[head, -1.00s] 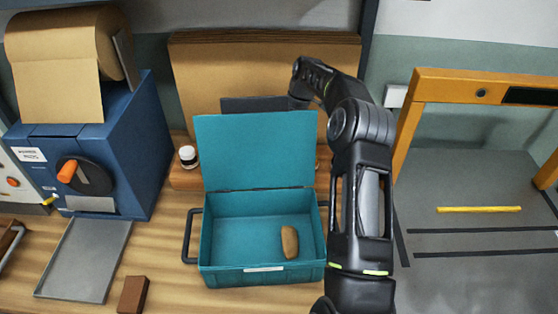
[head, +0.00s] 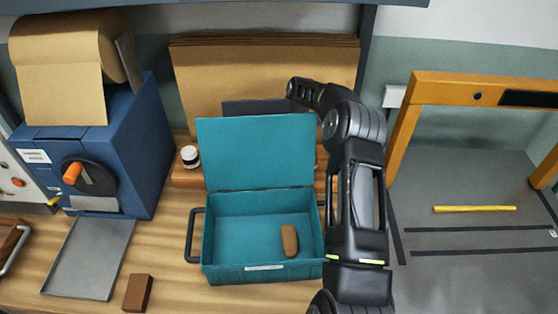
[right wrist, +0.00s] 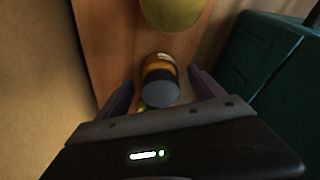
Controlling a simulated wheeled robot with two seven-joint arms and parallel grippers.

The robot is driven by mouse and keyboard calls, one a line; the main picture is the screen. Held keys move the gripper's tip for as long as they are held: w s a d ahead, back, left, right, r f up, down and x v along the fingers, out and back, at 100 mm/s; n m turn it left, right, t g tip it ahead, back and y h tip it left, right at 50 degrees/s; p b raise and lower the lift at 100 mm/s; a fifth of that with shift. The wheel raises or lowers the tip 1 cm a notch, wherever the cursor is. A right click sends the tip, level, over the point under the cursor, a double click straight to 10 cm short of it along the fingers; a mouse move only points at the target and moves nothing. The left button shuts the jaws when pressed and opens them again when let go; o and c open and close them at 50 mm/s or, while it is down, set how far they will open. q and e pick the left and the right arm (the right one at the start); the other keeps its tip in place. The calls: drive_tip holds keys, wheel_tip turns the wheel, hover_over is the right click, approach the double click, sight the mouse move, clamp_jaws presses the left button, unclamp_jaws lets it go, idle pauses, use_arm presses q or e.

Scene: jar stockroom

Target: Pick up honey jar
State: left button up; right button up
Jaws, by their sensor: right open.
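In the right wrist view, an amber jar with a pale label, a dark band and a grey lid (right wrist: 160,82), which looks like the honey jar, is on a wooden surface. My right gripper (right wrist: 161,78) is open, with one finger on each side of the jar. I cannot tell whether the fingers touch it. In the head view the jar and my right gripper are hidden behind the raised lid of the teal toolbox (head: 262,272). My left gripper is not in view.
A yellow rounded thing (right wrist: 172,12) sits just beyond the jar. Cardboard sheets (head: 265,70) lean behind. A brown lump (head: 290,241) lies in the toolbox. A blue machine (head: 120,150) is at left.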

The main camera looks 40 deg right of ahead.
drive_tip(key=shift+c, duration=0.4)
clamp_jaws()
idle(0.4)
